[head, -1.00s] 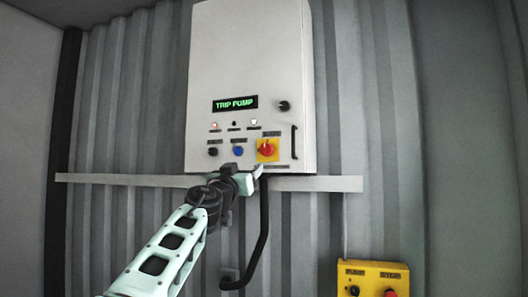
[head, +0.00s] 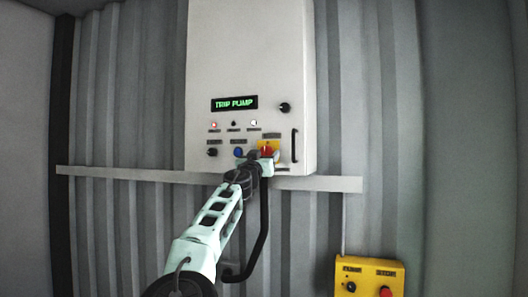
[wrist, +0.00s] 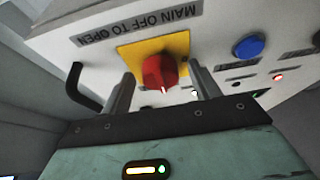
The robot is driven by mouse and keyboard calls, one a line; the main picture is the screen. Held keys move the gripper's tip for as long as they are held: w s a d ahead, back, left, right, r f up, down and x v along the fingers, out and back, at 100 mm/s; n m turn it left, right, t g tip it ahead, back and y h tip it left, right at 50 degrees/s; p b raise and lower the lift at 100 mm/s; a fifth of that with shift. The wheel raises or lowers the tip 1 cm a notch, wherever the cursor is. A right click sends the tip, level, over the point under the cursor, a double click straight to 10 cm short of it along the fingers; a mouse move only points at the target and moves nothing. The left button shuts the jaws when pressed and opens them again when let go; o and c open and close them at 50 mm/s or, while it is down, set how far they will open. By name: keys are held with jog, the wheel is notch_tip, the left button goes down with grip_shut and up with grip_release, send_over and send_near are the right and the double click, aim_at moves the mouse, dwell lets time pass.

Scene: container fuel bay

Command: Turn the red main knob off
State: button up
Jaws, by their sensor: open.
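The red main knob (head: 267,152) sits on a yellow plate (head: 274,145) at the lower right of the grey control cabinet. In the wrist view the red knob (wrist: 160,72) with a white pointer mark stands out from its yellow plate (wrist: 181,45), under a "MAIN OFF TO OPEN" label. My gripper (wrist: 161,92) is open, with one finger on each side of the knob; I cannot tell whether either finger touches it. In the head view my gripper (head: 262,163) partly covers the knob and plate.
The cabinet (head: 230,60) shows a green "TRIP PUMP" display (head: 234,103). A blue button (head: 239,152), a black knob (head: 212,152) and small lamps are left of the red knob. A black handle (head: 294,145) is at its right. A yellow pump box (head: 368,278) is lower right.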

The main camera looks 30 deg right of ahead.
jog(key=c, duration=1)
